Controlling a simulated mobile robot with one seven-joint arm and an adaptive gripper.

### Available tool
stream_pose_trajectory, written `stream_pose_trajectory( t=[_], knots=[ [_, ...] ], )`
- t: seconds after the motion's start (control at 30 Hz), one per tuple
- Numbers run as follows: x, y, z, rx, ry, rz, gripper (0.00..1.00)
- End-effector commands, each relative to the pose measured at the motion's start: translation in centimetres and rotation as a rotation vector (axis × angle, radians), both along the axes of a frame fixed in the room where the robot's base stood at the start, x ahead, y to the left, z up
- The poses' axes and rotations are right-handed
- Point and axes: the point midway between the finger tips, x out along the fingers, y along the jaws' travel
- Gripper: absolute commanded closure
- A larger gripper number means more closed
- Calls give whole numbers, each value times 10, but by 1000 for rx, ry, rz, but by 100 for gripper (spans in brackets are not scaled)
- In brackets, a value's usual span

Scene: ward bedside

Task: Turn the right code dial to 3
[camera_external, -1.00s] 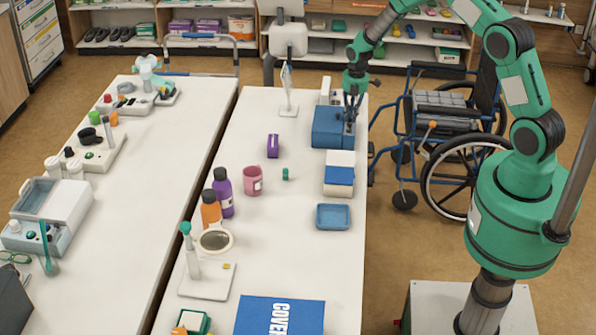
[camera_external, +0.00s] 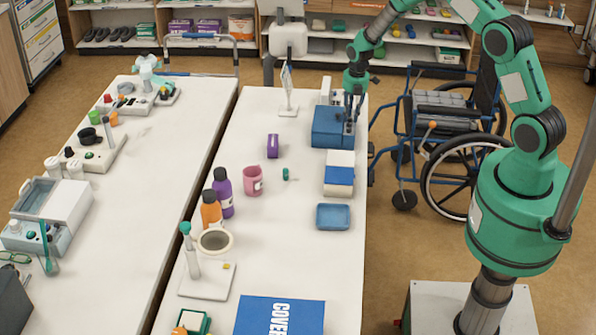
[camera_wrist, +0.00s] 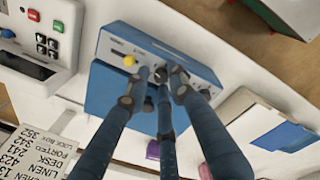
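The blue lock box (camera_external: 328,127) stands at the far right of the near table. In the wrist view its panel (camera_wrist: 112,42) carries a yellow knob (camera_wrist: 130,61) and a dark round dial (camera_wrist: 180,75) right of it. My gripper (camera_wrist: 162,78) has its fingers down at the panel around the dark dial, partly hiding it. I cannot tell whether they touch it. The dial's number and any other dial behind the fingers cannot be read. In the external view my gripper (camera_external: 350,108) is at the box's right side.
A white-and-blue box (camera_external: 339,176) and a blue tray (camera_external: 333,217) stand in front of the lock box. A printed code sheet (camera_wrist: 38,150) shows in the wrist view. A wheelchair (camera_external: 450,135) stands beside the table.

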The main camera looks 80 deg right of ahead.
Motion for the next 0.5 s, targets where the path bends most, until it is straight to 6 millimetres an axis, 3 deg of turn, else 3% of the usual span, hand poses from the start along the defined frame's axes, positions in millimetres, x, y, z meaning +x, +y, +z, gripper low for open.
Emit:
stream_pose_trajectory(
  t=[0.5],
  knots=[
    [0,0,2,0,0,284,76]
  ],
)
